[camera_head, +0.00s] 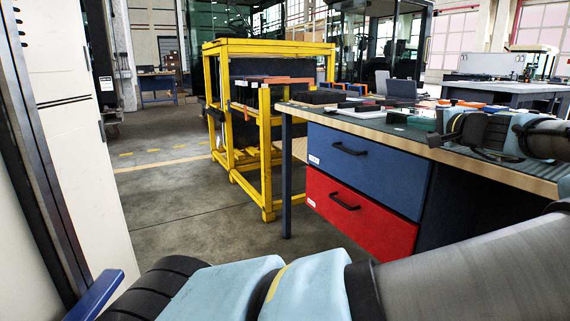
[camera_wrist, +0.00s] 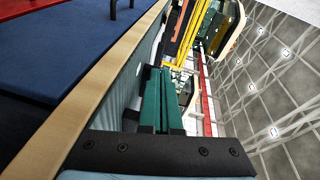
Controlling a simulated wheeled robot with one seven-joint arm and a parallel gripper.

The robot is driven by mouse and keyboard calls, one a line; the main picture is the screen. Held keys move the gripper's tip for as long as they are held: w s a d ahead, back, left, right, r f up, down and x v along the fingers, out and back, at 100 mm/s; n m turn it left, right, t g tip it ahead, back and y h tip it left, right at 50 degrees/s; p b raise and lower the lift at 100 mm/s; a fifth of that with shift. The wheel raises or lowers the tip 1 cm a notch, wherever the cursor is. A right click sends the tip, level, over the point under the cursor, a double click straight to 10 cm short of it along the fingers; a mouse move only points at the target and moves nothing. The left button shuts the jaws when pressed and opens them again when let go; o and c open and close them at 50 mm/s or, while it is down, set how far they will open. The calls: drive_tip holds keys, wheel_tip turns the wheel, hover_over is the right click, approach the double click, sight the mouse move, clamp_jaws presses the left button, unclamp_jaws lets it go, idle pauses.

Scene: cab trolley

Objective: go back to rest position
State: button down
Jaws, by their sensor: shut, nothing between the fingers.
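My gripper (camera_wrist: 158,75) shows in the wrist view as two green fingers close together beyond a dark bar with screws. It is shut and nothing shows between the fingers. In the head view my gripper (camera_head: 440,118) is at the right, over or beside the workbench top (camera_head: 400,130). Its tip partly overlaps the items on the bench, and I cannot tell the exact gap. My forearm reaches in from the right edge. In the wrist view the bench's wooden edge (camera_wrist: 95,85) runs diagonally at the left of the fingers.
The workbench has a blue drawer (camera_head: 375,175) and a red drawer (camera_head: 350,212). Several small parts lie on its top. A yellow trolley frame (camera_head: 265,165) stands left of the bench. A white panel (camera_head: 65,100) is close at the left. Grey floor (camera_head: 180,215) is free between.

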drive_tip(key=w+a+f+n+g+y, duration=0.1)
drive_tip(key=w+a+f+n+g, duration=0.15)
drive_tip(key=a+f, duration=0.6)
drive_tip(key=w+a+f+n+g+y, duration=0.1)
drive_tip(key=w+a+f+n+g, duration=0.25)
drive_tip(key=a, duration=0.85)
drive_tip(key=s+a+f+n+g+h, duration=0.2)
drive_tip(key=s+a+f+g, duration=0.2)
drive_tip(key=s+a+f, duration=0.3)
drive_tip(key=s+a+f+n+g+h, duration=0.1)
drive_tip(key=s+a+f+g, duration=0.35)
drive_tip(key=a, duration=0.45)
drive_tip(key=s+a+r+n+h, duration=0.2)
drive_tip(key=s, duration=0.4)
drive_tip(key=s+a+r+n+h, duration=0.1)
drive_tip(key=s+r+h, duration=0.1)
drive_tip(key=s, duration=0.5)
wheel_tip(320, 180, up, 28)
drive_tip(key=p, duration=2.9)
drive_tip(key=shift+w+r, duration=0.25)
